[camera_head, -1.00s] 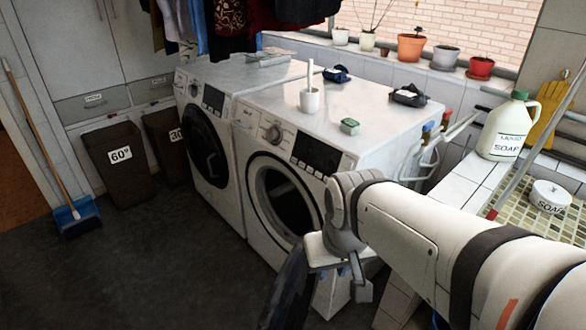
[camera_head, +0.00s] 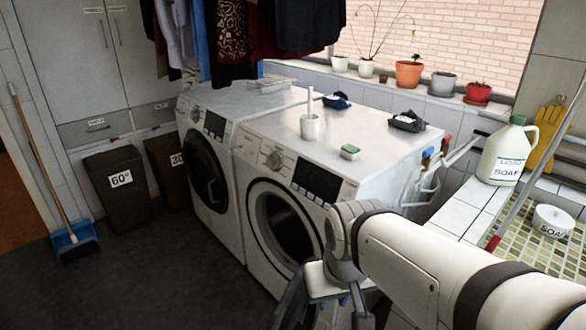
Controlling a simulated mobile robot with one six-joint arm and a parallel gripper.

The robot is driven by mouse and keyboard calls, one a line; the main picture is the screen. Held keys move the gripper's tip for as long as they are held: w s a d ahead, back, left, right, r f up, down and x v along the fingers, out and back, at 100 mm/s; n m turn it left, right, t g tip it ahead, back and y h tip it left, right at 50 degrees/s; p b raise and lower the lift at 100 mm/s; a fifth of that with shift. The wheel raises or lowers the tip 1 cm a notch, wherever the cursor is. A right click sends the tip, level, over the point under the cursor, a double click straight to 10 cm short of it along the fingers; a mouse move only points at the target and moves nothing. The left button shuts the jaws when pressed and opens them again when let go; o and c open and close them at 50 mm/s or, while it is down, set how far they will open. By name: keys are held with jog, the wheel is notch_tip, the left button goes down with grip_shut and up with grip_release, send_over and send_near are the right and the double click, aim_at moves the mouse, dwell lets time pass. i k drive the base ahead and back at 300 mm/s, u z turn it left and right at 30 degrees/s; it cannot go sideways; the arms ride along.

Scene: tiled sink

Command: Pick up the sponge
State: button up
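A small green-and-white block, which looks like the sponge (camera_head: 350,152), lies on the white top of the right washing machine (camera_head: 375,140), near its front edge. My arm reaches in from the lower right, its wrist in front of that machine. My gripper (camera_head: 345,298) hangs at the end of the arm, low in front of the machine and below its top. It is well apart from the sponge. Its fingers are partly hidden and dark, so I cannot tell whether they are open or shut.
A white cup with a brush (camera_head: 310,126), a dark soap dish (camera_head: 407,122) and a blue item (camera_head: 337,101) stand on the machine tops. A liquid soap bottle (camera_head: 503,155) and a soap tin (camera_head: 552,221) are at the tiled sink, right.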

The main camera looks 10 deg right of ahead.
aim_at(349, 151)
jog(key=u, duration=2.5)
jog(key=k, duration=0.7)
jog(key=z, duration=2.5)
jog(key=i, duration=0.95)
jog(key=z, duration=0.1)
